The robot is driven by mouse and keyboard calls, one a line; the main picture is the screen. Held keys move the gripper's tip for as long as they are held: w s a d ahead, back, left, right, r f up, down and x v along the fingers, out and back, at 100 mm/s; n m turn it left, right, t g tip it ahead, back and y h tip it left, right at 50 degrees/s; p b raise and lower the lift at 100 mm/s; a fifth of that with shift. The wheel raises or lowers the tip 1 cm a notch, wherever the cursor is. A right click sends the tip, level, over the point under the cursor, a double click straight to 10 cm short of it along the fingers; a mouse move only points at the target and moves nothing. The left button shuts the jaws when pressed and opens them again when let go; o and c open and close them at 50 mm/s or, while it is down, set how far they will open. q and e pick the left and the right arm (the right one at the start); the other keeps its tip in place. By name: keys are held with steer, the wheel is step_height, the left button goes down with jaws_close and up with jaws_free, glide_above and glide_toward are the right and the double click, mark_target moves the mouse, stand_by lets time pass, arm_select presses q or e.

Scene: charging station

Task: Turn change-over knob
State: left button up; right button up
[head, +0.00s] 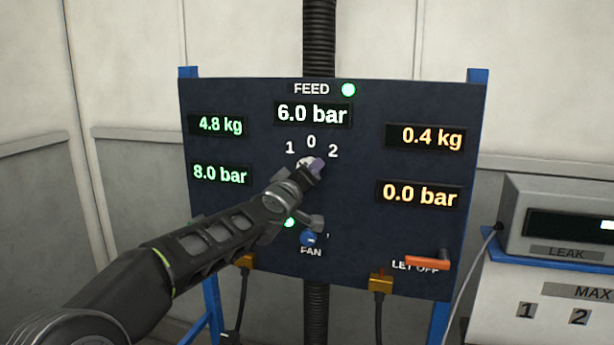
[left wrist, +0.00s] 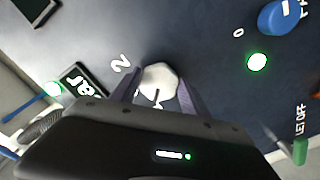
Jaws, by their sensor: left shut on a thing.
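The change-over knob (head: 303,162) is a white round knob on the dark panel, under the marks 1, 0 and 2. My arm partly hides it in the head view. In the left wrist view the knob (left wrist: 158,80) sits between the two purple-grey fingers, with a short dark line on its face. My left gripper (head: 312,168) is shut on the knob; it also shows in the left wrist view (left wrist: 160,92). I cannot tell which mark the knob points to. My right gripper is in neither view.
The panel (head: 360,230) has a FEED display (head: 313,114) reading 6.0 bar, with a lit green lamp (head: 348,90). A blue FAN knob (head: 308,238) sits below my gripper. An orange LET OFF lever (head: 428,261) is at lower right. A grey LEAK box (head: 555,215) stands right.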

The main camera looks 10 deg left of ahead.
arm_select(q)
steer(key=o, duration=1.4)
steer(key=shift+s, duration=0.1)
steer(key=s, duration=0.2)
steer(key=s+b, duration=0.1)
steer(key=s, duration=0.2)
steer(key=s+b, duration=0.1)
steer(key=s, duration=0.1)
steer(key=shift+s+a, duration=0.3)
steer(key=shift+r, duration=0.1)
